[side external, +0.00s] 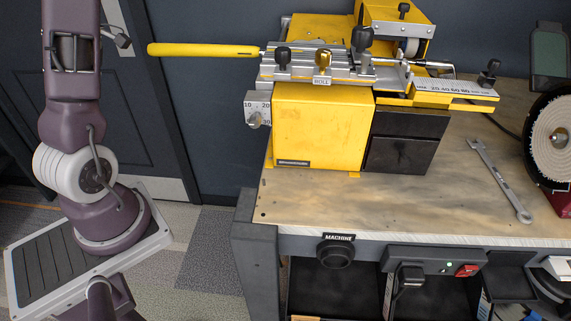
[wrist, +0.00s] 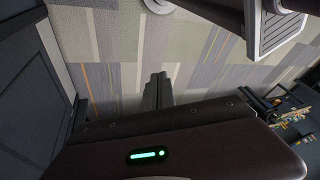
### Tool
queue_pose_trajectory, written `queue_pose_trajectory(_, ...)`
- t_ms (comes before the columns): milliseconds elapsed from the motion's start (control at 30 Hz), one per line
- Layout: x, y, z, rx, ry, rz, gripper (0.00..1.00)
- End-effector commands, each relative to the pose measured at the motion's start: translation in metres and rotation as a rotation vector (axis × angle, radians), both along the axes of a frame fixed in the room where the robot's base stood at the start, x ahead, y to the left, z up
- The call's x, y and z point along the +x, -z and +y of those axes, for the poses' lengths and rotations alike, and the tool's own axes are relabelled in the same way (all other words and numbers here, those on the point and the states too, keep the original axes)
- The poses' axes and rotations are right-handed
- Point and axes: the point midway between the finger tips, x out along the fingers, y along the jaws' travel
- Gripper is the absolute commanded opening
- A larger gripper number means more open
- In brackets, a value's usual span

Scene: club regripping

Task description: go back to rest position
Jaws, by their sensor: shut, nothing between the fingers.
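My gripper (wrist: 158,80) shows in the wrist view as two dark fingers closed together, with nothing between them, over the striped carpet. It is out of frame in the side external view, where only parts of my arm show at the left. The club lies level along the machine's top, partly hidden by clamps and black knobs. My gripper is apart from the club and machine.
The machine stands on a wooden workbench (side external: 440,205). A wrench (side external: 499,180) lies at its right, near a round brush wheel (side external: 553,133). A dark door (side external: 125,105) is behind my arm. Carpeted floor (wrist: 110,50) is clear around my fingers.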

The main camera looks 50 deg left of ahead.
Motion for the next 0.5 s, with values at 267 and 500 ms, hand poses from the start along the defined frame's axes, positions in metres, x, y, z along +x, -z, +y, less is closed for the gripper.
queue_pose_trajectory(267,0.108,-0.053,-0.095,-0.012,1.218,-0.361,0.0)
queue_pose_trajectory(500,0.131,-0.095,-0.282,0.053,2.341,-0.454,0.0)
